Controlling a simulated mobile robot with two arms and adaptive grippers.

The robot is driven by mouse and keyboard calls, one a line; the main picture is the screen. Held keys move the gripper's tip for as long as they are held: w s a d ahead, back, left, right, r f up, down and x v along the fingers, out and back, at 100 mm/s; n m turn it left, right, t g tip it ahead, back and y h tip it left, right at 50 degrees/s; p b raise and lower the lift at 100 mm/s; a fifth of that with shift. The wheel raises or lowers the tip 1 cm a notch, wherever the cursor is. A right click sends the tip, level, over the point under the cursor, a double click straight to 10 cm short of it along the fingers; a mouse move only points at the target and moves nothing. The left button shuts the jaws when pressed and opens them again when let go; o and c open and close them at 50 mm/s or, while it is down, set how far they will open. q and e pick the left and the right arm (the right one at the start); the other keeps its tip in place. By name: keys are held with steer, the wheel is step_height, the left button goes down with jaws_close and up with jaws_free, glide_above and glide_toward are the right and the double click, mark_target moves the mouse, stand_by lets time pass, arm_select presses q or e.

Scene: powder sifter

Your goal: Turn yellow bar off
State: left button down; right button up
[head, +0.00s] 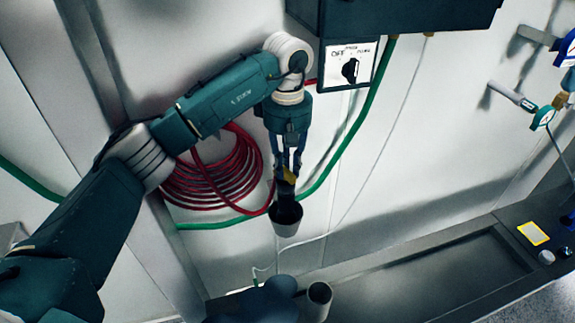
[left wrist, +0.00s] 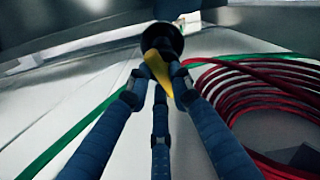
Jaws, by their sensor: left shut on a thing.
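The yellow bar (head: 288,174) is a small flat lever on a dark fitting (head: 286,200) above a grey round pipe end, in front of the wall. My left gripper (head: 287,168) reaches down to it from above, with its fingers shut around the bar. In the left wrist view the yellow bar (left wrist: 158,72) lies slantwise between the blue fingertips (left wrist: 160,88), in front of a dark round fitting (left wrist: 160,38). The fingers hide part of the bar in the head view. My right gripper does not show.
A coiled red hose (head: 212,178) hangs on the wall left of the gripper. A green hose (head: 345,150) runs behind it. A switch panel marked OFF (head: 348,65) sits close to my left wrist. A grey trough (head: 420,280) is below right. Free wall space is right.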

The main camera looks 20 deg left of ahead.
mark_target(287, 169)
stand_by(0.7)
arm_select(q)
steer(key=c, duration=1.5)
jaws_free()
steer(key=shift+r, duration=0.1)
step_height(287, 169, up, 8)
steer(key=shift+f, duration=0.25)
